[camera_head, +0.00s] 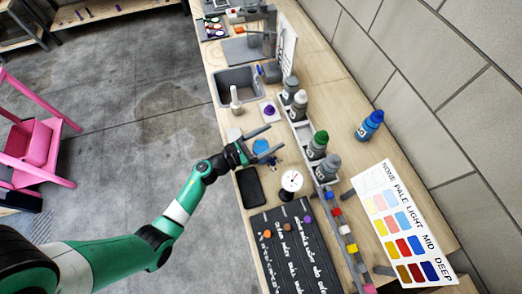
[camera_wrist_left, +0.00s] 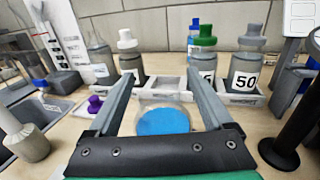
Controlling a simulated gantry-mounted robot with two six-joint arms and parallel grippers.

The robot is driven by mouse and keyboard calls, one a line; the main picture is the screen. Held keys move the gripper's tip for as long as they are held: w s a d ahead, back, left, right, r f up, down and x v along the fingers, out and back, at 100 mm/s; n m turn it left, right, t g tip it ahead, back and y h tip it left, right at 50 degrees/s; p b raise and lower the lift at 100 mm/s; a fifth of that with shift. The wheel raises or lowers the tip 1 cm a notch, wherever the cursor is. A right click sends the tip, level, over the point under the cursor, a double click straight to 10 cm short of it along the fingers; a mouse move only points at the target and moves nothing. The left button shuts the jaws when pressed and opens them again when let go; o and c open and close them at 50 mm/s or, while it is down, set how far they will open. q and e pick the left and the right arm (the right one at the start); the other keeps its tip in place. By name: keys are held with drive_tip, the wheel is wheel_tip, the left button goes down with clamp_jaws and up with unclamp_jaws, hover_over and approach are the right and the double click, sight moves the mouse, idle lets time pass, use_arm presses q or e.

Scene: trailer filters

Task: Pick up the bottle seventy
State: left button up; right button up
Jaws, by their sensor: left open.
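My left gripper (camera_head: 274,140) is open and empty above the bench; its two fingers also show in the left wrist view (camera_wrist_left: 160,80), pointing at the bottle rack. A green-capped bottle (camera_head: 317,146) stands in the rack and shows behind the right finger (camera_wrist_left: 205,52). Beside it stands a grey-capped bottle (camera_head: 328,168), labelled 50 in the wrist view (camera_wrist_left: 246,70). A white-capped grey bottle (camera_head: 299,105) and another grey bottle (camera_head: 290,88) stand at the rack's far end. A blue bottle (camera_head: 370,125) stands apart near the wall. I cannot read a seventy on any label.
The bottle rack (camera_head: 301,131) has an empty stretch in its middle. A round blue item (camera_head: 260,146) lies below my gripper. A black tray (camera_head: 250,188), white dial (camera_head: 291,181), purple-topped item (camera_head: 269,110) and sink (camera_head: 238,84) are nearby.

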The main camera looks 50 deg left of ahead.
use_arm(q)
clamp_jaws()
idle(0.3)
idle(1.1)
